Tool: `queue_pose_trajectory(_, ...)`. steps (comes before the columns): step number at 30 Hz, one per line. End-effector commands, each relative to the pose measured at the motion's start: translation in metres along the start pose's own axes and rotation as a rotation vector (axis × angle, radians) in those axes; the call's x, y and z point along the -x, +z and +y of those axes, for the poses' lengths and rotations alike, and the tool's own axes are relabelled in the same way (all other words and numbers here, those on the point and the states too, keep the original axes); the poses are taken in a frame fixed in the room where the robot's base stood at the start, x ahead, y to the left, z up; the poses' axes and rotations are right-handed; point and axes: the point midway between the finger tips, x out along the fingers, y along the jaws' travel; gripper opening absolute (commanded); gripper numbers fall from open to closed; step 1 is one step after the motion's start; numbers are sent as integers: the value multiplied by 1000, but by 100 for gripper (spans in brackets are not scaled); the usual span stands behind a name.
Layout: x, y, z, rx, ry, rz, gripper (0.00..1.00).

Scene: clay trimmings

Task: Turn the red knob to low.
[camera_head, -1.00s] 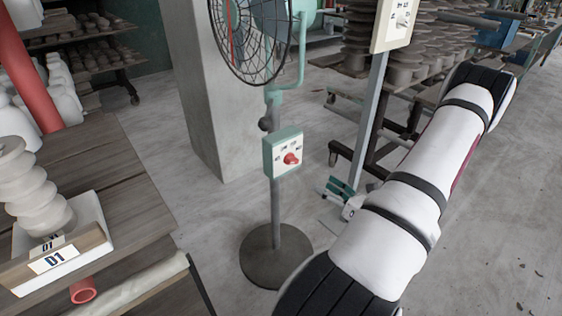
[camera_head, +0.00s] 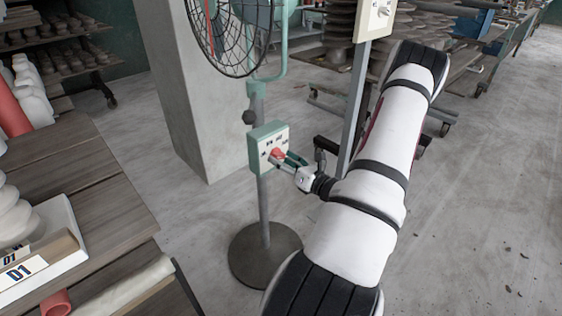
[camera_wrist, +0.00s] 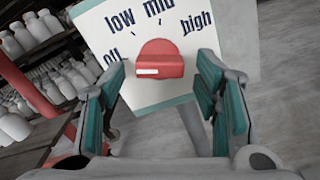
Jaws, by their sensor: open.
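The red knob (camera_head: 276,153) is on the white face of a green-sided control box (camera_head: 256,150) on the fan's stand. In the wrist view the knob (camera_wrist: 160,58) is large, with "off", "low", "mid" and "high" lettered around it on the panel (camera_wrist: 100,22). A white mark lies on the knob's left part, towards the "off" side. My gripper (camera_wrist: 160,82) is open, its green-padded fingers to the left and right of the knob with gaps on both sides. In the head view my gripper (camera_head: 287,161) is right at the box front; its fingers partly cover the panel.
The fan cage (camera_head: 230,35) is above the box, and its round base (camera_head: 264,253) stands on the floor. Another control panel (camera_head: 376,18) on a post is behind my arm. A wooden table (camera_head: 90,180) with a D1-labelled tray is at left.

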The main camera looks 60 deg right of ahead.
Motion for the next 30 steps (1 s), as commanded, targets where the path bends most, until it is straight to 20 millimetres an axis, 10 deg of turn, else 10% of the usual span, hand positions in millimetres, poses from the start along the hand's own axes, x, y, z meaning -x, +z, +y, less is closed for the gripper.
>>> queue_pose_trajectory(12, -10, 1, 0, 1, 0, -1, 57)
queue_pose_trajectory(19, -10, 1, 0, 1, 0, -1, 9)
queue_pose_trajectory(30, -10, 2, 1, -42, 0, -1, 8)
